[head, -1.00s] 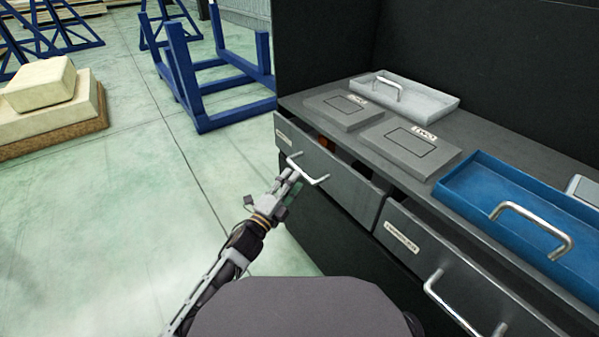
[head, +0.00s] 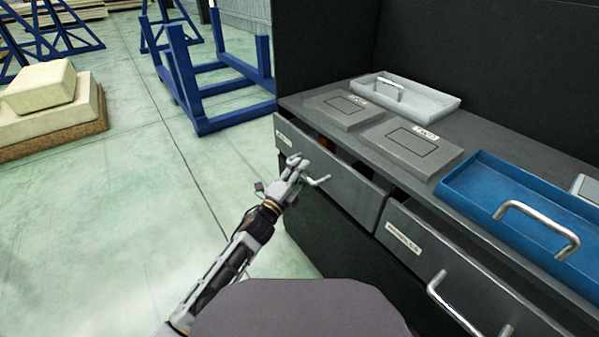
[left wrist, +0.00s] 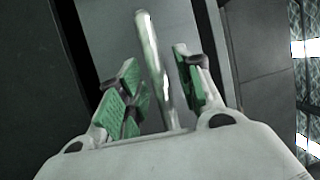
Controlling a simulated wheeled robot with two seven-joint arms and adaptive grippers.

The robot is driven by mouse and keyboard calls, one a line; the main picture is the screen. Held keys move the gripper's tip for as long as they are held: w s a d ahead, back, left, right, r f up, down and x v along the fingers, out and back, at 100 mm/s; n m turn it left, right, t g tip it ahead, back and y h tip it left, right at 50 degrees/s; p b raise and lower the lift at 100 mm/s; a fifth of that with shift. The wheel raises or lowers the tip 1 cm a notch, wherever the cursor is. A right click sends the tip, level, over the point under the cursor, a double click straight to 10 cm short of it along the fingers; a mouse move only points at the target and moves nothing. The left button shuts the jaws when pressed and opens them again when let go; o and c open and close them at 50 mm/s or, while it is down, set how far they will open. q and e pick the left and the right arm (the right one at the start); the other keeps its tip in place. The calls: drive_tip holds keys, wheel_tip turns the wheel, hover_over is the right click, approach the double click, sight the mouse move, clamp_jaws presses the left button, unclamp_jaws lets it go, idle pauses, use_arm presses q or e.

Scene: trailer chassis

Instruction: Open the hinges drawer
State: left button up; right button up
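The left drawer (head: 352,186) under the worktop stands slightly open, with a dark gap behind its front and something orange inside. Its label (head: 284,138) is too small to read. My left gripper (head: 297,163) is at this drawer's bar handle (head: 323,181) and hides part of it. In the left wrist view, the handle (left wrist: 154,65) runs between the green-padded fingers of the gripper (left wrist: 160,88). The fingers are apart, one on each side of the bar, and do not look closed on it. My right gripper is not in view.
A second drawer (head: 440,262) with a handle and unreadable label is on the right, also with a gap above. On the worktop (head: 490,140) are a blue tray (head: 510,215), a grey tray (head: 425,98) and two flat grey blocks (head: 412,150).

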use_arm(q)
drive_tip(key=shift+c, duration=0.2)
drive_tip(key=c, duration=0.7)
clamp_jaws()
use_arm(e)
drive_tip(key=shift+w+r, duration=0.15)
use_arm(q)
drive_tip(key=shift+a, duration=0.1)
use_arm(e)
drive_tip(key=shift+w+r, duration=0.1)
